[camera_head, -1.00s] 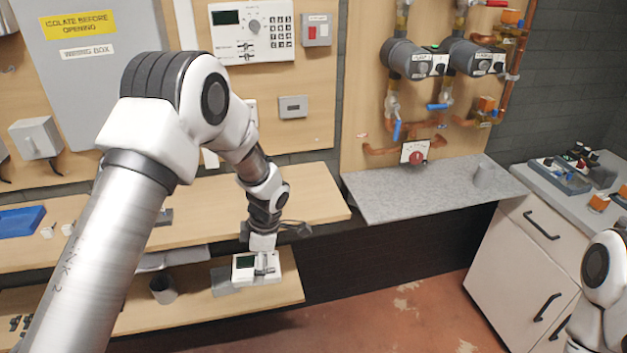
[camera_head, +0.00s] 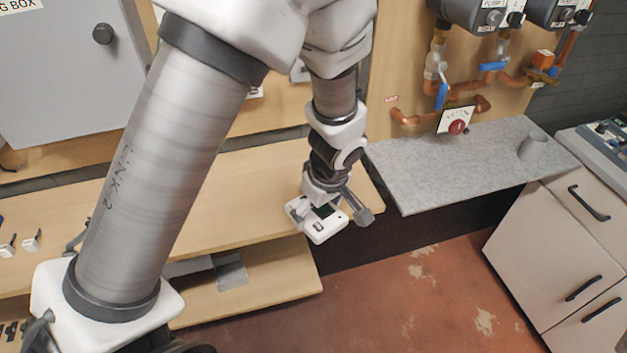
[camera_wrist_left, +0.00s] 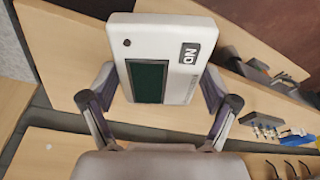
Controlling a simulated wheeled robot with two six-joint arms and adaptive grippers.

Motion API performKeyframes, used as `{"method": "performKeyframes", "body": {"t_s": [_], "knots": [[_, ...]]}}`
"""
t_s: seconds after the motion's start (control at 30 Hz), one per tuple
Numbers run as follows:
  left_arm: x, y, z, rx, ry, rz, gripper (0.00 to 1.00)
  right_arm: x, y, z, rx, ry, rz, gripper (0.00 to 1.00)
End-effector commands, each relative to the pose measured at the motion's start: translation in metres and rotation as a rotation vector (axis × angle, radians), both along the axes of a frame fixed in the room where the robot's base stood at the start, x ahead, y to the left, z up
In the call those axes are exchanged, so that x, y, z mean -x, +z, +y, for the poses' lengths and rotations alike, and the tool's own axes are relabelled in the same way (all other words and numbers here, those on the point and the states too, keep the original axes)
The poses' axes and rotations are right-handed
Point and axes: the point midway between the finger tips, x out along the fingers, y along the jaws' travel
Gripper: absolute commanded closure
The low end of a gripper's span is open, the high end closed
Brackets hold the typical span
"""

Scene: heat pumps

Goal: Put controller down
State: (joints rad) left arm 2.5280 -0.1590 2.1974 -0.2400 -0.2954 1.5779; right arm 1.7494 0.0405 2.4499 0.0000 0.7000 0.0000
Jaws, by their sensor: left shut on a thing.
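The controller (camera_head: 318,221) is a white box with a dark green screen. My left gripper (camera_head: 326,200) is shut on it and holds it in the air by the front edge of the upper wooden shelf, in the head view. In the left wrist view the controller (camera_wrist_left: 178,60) sits between the two fingers of my left gripper (camera_wrist_left: 155,95), its screen facing the camera. My right gripper is not in view.
The upper wooden shelf (camera_head: 235,190) has free room left of the controller. The lower shelf (camera_head: 275,280) bears a grey plate (camera_head: 230,271). A grey stone-like shelf (camera_head: 455,170) with a grey cup (camera_head: 533,145) is to the right. White drawers (camera_head: 555,230) stand farther right.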

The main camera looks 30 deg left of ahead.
Motion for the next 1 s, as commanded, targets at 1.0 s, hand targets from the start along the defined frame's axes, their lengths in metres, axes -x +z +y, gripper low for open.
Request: {"method": "performKeyframes", "body": {"t_s": [1.0], "knots": [[-0.098,-0.050,0.079,0.001,0.004,-0.002,0.46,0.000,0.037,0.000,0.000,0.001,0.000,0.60]]}}
